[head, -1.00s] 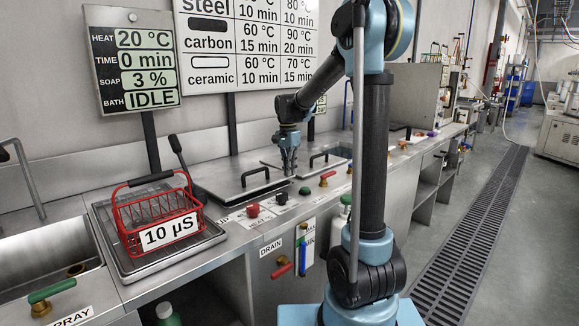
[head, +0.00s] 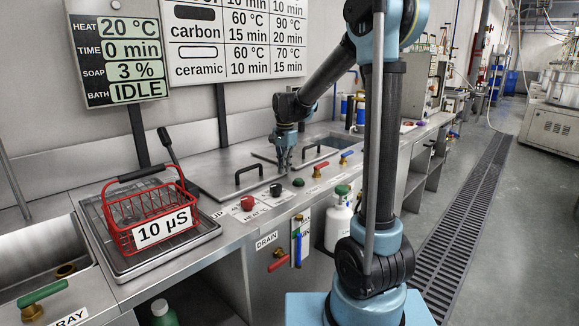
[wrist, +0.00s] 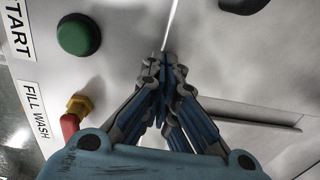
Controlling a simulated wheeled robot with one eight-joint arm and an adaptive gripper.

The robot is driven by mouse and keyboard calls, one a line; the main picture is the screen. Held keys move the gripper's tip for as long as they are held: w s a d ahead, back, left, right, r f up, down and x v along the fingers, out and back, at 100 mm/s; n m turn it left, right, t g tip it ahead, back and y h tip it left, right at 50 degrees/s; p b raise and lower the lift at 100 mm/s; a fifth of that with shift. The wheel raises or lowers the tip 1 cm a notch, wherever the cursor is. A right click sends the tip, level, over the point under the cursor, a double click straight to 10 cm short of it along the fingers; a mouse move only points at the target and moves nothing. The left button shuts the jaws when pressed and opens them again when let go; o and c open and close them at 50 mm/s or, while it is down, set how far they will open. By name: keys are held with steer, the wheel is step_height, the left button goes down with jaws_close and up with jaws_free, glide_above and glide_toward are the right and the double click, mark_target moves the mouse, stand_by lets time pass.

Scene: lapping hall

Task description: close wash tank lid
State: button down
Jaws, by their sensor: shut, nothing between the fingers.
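Two flat steel lids with black bar handles lie in the counter in the head view: a nearer lid (head: 218,180) and a farther lid (head: 297,152). Both look level; I cannot tell which one covers the wash tank. My gripper (head: 284,170) points down by the right end of the nearer lid, close to the seam between the lids. In the wrist view my gripper (wrist: 165,62) has its fingers together and empty, above a bright steel edge. Contact with the steel is unclear.
A green START button (wrist: 78,35) and a red FILL WASH valve (wrist: 72,122) are beside my gripper. A red wire basket (head: 150,218) stands on a drain tray to the left. Red and black knobs (head: 247,202) line the front edge. The aisle at right is clear.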

steer(key=shift+s+f, duration=0.15)
steer(key=shift+s, duration=0.1)
steer(key=shift+w+a+r, duration=0.1)
steer(key=shift+w+r, duration=0.1)
steer(key=shift+r, duration=0.3)
step_height(320, 180, up, 13)
steer(key=s+d+f+n, duration=0.2)
steer(key=s+d, duration=0.6)
steer(key=s+d+f+n+t, duration=0.1)
steer(key=s+d+f+n, duration=0.2)
steer(key=s+d+f, duration=0.3)
steer(key=s+d+f+n, duration=0.4)
steer(key=s+d+f, duration=0.2)
steer(key=s+f, duration=0.7)
steer(key=s, duration=0.5)
steer(key=shift+d+f+t, duration=0.15)
steer(key=shift+f+t, duration=0.15)
steer(key=shift+t, duration=0.1)
